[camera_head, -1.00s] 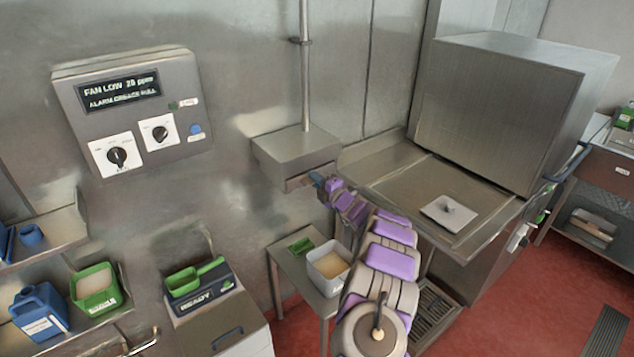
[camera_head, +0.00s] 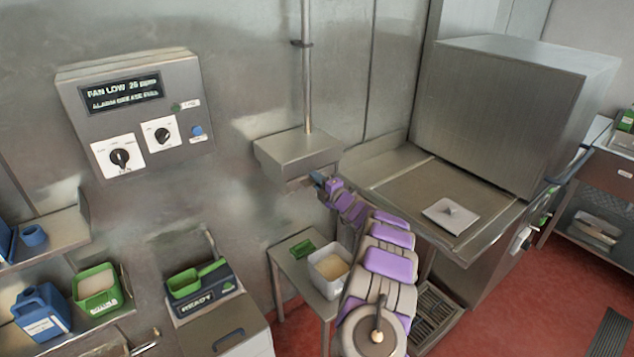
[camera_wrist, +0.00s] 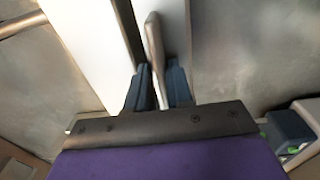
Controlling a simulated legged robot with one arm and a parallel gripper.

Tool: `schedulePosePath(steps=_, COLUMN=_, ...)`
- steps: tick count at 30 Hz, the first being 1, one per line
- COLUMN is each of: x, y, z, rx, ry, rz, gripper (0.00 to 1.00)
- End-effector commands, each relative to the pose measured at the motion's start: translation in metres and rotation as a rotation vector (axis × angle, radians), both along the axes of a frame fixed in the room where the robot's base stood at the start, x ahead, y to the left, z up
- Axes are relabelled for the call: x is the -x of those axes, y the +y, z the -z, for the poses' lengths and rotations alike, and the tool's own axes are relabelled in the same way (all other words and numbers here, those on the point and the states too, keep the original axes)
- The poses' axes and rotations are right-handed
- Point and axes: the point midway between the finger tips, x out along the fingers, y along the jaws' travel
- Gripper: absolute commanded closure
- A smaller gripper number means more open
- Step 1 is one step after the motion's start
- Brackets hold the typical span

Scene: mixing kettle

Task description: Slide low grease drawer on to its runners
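The grease box (camera_head: 297,153) is a steel housing on the wall, below a vertical pipe. My gripper (camera_head: 322,184) is at its low front edge, by the right corner. In the wrist view, my gripper's two dark blue fingers (camera_wrist: 159,88) stand on either side of a thin upright grey-tan bar (camera_wrist: 154,45), which looks like the grease drawer's handle. The fingers appear closed on it. Pale panels lie behind the bar. The drawer itself is mostly hidden under the housing and behind my gripper, so I cannot tell how it sits on its runners.
A small steel table (camera_head: 288,262) below carries a white tub (camera_head: 327,285) and a green item (camera_head: 302,247). A large steel hood machine (camera_head: 495,110) stands at the right. A control panel (camera_head: 130,110) is on the wall at the left.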

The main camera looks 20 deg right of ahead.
Motion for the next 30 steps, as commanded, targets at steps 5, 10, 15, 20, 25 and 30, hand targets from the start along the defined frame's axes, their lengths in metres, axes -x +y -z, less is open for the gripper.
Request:
schedulePosePath(steps=5, x=-0.0007, y=0.0023, z=0.0016, rx=0.001, ry=0.003, rz=-0.004, gripper=0.61)
schedulePosePath(steps=10, x=-0.0008, y=0.0028, z=0.0029, rx=0.002, ry=0.005, rz=-0.005, gripper=0.57)
schedulePosePath(steps=15, x=-0.0009, y=0.0031, z=0.0033, rx=0.002, ry=0.005, rz=-0.005, gripper=0.57)
schedulePosePath(steps=20, x=-0.0008, y=0.0035, z=0.0031, rx=0.002, ry=0.005, rz=-0.005, gripper=0.57)
schedulePosePath(steps=25, x=-0.0007, y=0.0039, z=0.0033, rx=0.002, ry=0.006, rz=-0.006, gripper=0.54)
schedulePosePath(steps=30, x=0.0003, y=0.0036, z=0.0030, rx=0.002, ry=0.006, rz=-0.006, gripper=0.52)
